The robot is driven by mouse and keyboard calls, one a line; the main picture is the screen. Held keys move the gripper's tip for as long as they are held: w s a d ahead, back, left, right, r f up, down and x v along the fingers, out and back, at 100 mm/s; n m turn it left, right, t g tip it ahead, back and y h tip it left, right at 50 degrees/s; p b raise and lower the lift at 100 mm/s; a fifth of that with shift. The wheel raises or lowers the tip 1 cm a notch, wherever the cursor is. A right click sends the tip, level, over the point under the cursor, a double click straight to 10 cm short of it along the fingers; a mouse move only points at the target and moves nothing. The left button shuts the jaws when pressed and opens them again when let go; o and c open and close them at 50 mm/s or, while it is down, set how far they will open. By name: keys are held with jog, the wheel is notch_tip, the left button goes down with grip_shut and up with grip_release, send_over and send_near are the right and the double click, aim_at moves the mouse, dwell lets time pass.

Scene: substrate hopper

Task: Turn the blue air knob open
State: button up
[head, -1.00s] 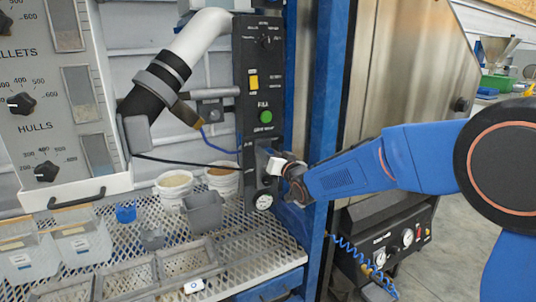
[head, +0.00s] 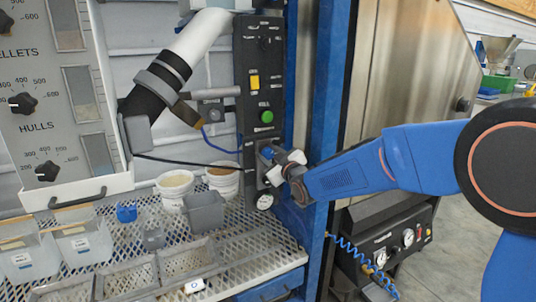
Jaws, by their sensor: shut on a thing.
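The black control panel (head: 250,120) stands upright at the centre of the head view, with a yellow switch, a green button and a pressure gauge (head: 265,201) at its lower end. My gripper (head: 271,157) is at the lower part of this panel, just above the gauge. It is shut on the blue air knob (head: 265,151), of which only a little blue shows. The gripper's white and dark parts hide most of the knob, so its exact angle cannot be told.
A blue post (head: 327,120) stands close to the right of the panel, behind my arm. White buckets (head: 223,181), a grey bin (head: 205,212) and trays sit on the mesh shelf (head: 245,255) below. A blue hose (head: 208,143) and black cable run left of the panel.

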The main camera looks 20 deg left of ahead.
jog(key=shift+n, duration=0.6)
jog(key=o, duration=1)
jog(key=shift+o, duration=0.2)
jog(key=v, duration=1.7)
jog(key=shift+s, duration=0.25)
jog(key=shift+d, duration=0.1)
